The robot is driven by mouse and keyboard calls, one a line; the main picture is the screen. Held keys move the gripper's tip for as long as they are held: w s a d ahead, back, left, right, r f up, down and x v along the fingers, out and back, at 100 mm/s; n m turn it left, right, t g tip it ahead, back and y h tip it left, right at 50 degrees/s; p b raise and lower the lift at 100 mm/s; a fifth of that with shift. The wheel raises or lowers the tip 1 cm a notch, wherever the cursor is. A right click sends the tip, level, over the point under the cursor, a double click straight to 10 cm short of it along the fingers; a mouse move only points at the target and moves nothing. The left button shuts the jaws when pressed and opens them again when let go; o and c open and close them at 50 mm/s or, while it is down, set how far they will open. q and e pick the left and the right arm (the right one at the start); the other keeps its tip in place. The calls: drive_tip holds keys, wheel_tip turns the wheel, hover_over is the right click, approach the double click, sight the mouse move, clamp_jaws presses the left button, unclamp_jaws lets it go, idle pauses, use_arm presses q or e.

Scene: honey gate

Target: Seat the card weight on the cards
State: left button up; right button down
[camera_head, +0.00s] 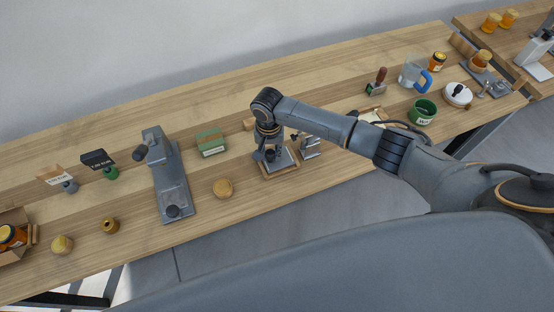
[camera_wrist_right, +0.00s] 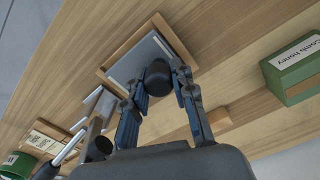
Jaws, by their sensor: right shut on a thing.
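My right gripper (camera_head: 270,157) is over a small wooden tray (camera_head: 291,171) near the front edge of the bench. In the right wrist view the gripper (camera_wrist_right: 159,80) is shut on the dark round knob of the card weight (camera_wrist_right: 157,76). Below the knob, a flat grey-white surface (camera_wrist_right: 138,64) lies within the wooden rim of the tray (camera_wrist_right: 114,53). I cannot tell whether this is the weight's plate or the cards, nor whether the weight touches the cards. My left gripper is not in view.
A metal stand (camera_head: 309,147) is close right of the tray. A wooden block (camera_head: 249,124) is behind it. A green tub (camera_head: 422,112) stands right.

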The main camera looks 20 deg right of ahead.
drive_tip(key=shift+s, duration=0.1)
idle(0.3)
drive_tip(key=shift+f+p, duration=0.1)
drive_tip(key=shift+p, duration=0.3)
drive_tip(key=c, duration=1.3)
unclamp_jaws()
drive_tip(key=shift+o, duration=0.2)
drive_tip(key=shift+r+p, duration=1.8)
drive_tip(key=shift+p, duration=0.35)
drive_tip(key=o, duration=0.6)
drive_tip(key=shift+c, duration=0.2)
